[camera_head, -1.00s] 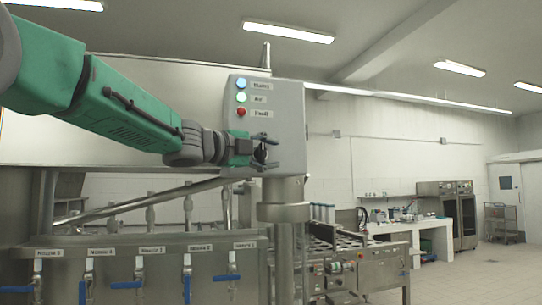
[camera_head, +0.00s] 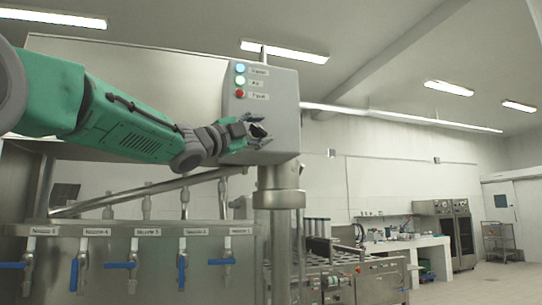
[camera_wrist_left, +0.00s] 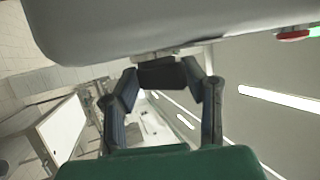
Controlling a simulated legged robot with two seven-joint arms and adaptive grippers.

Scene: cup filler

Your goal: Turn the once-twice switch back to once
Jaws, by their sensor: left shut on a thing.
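The grey control box (camera_head: 285,100) stands on a steel post in the middle of the head view. Its face has a blue light, a green light and a red button (camera_head: 239,95) with small labels. My left gripper (camera_head: 258,132) is at the lower part of this face, below the red button. In the left wrist view, the gripper (camera_wrist_left: 162,74) is shut on a dark switch knob (camera_wrist_left: 162,74) at the box's surface (camera_wrist_left: 150,25). The fingers hide most of the knob, and its pointing and the once-twice lettering cannot be read. My right gripper is not in view.
Below my left arm is a steel filler tank (camera_head: 130,255) with several labelled nozzles and blue-handled valves (camera_head: 125,265). A slanting pipe (camera_head: 150,190) runs under the arm. A conveyor machine (camera_head: 365,275) and a white worktable (camera_head: 410,243) stand farther right.

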